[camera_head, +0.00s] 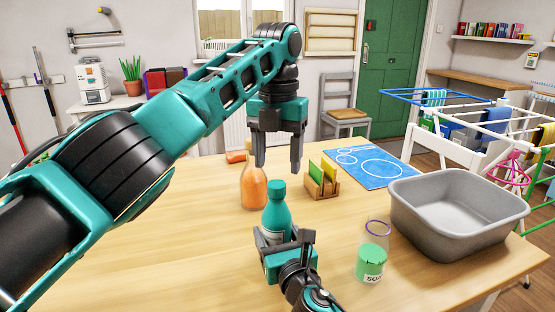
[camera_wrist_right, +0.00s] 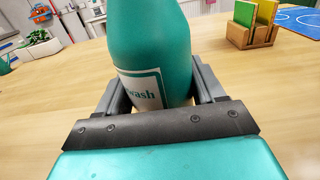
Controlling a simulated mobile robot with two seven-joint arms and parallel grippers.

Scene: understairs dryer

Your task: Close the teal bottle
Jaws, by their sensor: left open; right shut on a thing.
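The teal bottle (camera_head: 276,218) stands upright at the middle of the table. It has a pale label and a teal top (camera_head: 277,187) that looks like a cap; I cannot tell how tightly it sits. My right gripper (camera_head: 276,243) is shut around the bottle's lower body. In the right wrist view the bottle (camera_wrist_right: 150,45) is between the two fingers, with its top out of frame. My left gripper (camera_head: 278,168) is open and empty, pointing down, its fingertips a little above the bottle top in the picture.
A wooden holder (camera_head: 322,187) with sponges, a soap jar (camera_head: 371,255) and a grey basin (camera_head: 455,215) stand to the right. A blue mat (camera_head: 378,167) lies behind. The table's left front is clear.

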